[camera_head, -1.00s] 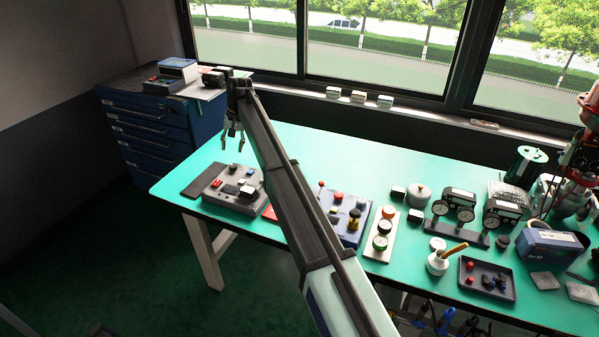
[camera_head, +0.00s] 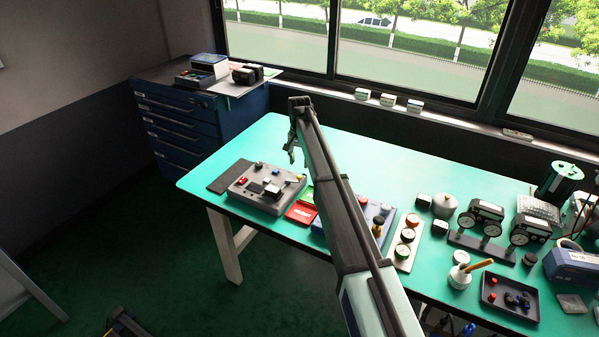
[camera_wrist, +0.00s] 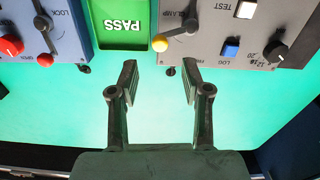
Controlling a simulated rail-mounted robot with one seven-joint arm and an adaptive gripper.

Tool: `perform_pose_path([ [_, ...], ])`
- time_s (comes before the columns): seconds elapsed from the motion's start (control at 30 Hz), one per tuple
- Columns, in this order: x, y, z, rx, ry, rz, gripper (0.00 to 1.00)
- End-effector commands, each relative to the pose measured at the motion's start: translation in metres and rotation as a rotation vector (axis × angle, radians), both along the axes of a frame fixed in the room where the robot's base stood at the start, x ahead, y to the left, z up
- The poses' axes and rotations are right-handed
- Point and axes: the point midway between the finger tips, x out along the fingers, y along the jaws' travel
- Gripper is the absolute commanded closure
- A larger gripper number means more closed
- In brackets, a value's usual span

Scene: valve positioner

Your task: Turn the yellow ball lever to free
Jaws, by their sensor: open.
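A grey control box (camera_head: 243,196) sits on the left part of the green bench. The lever's arm slants from the ball to a round pivot. The yellow ball also shows small in the head view (camera_head: 303,177). My gripper (camera_wrist: 159,82) is open and empty. In the wrist view the ball lies beyond the fingertips, roughly in line with the gap between them. My gripper in the head view (camera_head: 291,156) is above the box's back right side.
A green PASS tray (camera_wrist: 122,25) and a red tray (camera_head: 301,212) lie beside the box. Beyond them is a blue panel (camera_wrist: 72,12) with a red ball lever (camera_wrist: 45,60) and a red knob (camera_wrist: 10,45). The box also carries a black knob (camera_wrist: 274,50). Gauges (camera_head: 405,236) stand further right.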

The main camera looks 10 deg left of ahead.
Motion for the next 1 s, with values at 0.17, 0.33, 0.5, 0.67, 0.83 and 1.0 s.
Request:
perform_pose_path([
  [0.17, -0.001, 0.000, -0.032, 0.000, 0.003, 0.000, 0.52],
  [0.33, 0.000, 0.000, -0.054, 0.000, 0.002, 0.001, 0.52],
  [0.5, 0.000, 0.000, -0.066, 0.000, 0.000, 0.001, 0.52],
  [0.67, 0.000, 0.000, -0.069, 0.000, 0.000, 0.001, 0.52],
  [0.83, 0.000, 0.000, -0.068, 0.000, 0.000, 0.001, 0.55],
  [1.0, 0.000, 0.000, -0.068, 0.000, 0.000, 0.001, 1.00],
])
